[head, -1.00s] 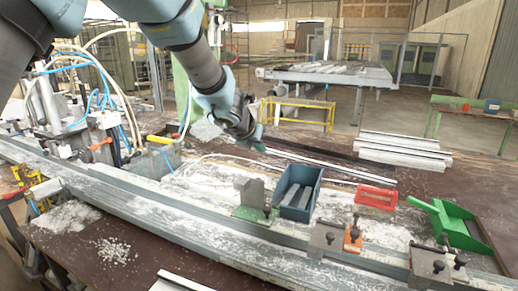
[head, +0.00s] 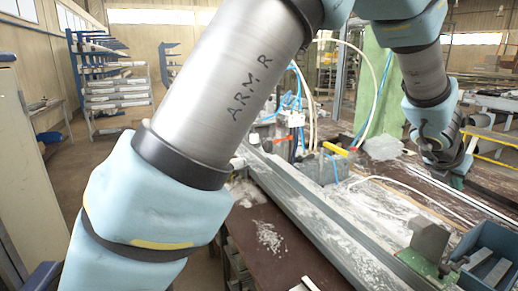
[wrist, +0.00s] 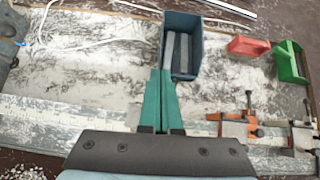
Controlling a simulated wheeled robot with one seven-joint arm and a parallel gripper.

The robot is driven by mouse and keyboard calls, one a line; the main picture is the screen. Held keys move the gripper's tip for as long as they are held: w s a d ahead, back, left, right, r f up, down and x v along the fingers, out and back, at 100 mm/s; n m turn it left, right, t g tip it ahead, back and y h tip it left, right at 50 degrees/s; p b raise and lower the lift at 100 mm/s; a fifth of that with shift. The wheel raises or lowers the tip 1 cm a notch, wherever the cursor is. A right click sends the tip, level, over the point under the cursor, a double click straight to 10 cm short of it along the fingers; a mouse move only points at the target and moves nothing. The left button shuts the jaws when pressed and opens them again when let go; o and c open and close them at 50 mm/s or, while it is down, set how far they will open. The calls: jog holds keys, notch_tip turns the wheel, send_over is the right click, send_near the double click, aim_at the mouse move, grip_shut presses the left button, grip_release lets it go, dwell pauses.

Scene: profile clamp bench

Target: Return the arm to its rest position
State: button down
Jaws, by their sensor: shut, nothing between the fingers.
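My arm crosses the head view, and my gripper (head: 457,182) hangs at the right above the bench (head: 385,222). In the wrist view my gripper (wrist: 160,72) shows two long teal fingers lying together, shut and empty. Their tips appear beside the near left side of a blue bin (wrist: 198,50) holding grey bars. The same bin (head: 492,232) is at the lower right of the head view, cut by the frame edge. My gripper appears above and beyond it there, apart from it.
A grey block (head: 430,240) stands on a green plate near the long metal rail (head: 310,205). The wrist view shows a red tray (wrist: 247,46), a green scoop-shaped container (wrist: 290,62) and black-handled clamps (wrist: 238,128). Hoses and a bench machine (head: 290,120) stand left of my gripper.

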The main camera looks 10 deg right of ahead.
jog(key=w+a+f+n+t+y+b, duration=0.2)
jog(key=w+a+n+t+y, duration=0.1)
jog(key=w+a+n, duration=1.05)
jog(key=w+a+f+n+y, duration=0.25)
jog(key=a+n, duration=0.25)
jog(key=a, duration=0.4)
jog(key=w+a+f+n+y, duration=0.1)
jog(key=w+a+n, duration=0.35)
jog(key=a, duration=0.55)
jog(key=s+a+f+n+g+y+b, duration=0.1)
jog(key=s+a+f+n, duration=0.1)
jog(key=a+n, duration=0.6)
jog(key=s+a+f+n+g+y+b, duration=0.1)
jog(key=a+f+n, duration=0.1)
jog(key=a+n, duration=0.55)
jog(key=s+a+f+n+g+b, duration=0.1)
jog(key=s+a+f+n+g, duration=0.1)
jog(key=s+a+n, duration=0.7)
jog(key=a+f+n, duration=0.1)
jog(key=a, duration=0.1)
jog(key=shift+s+a+n, duration=0.15)
jog(key=shift+a+n, duration=0.2)
jog(key=shift+a, duration=0.05)
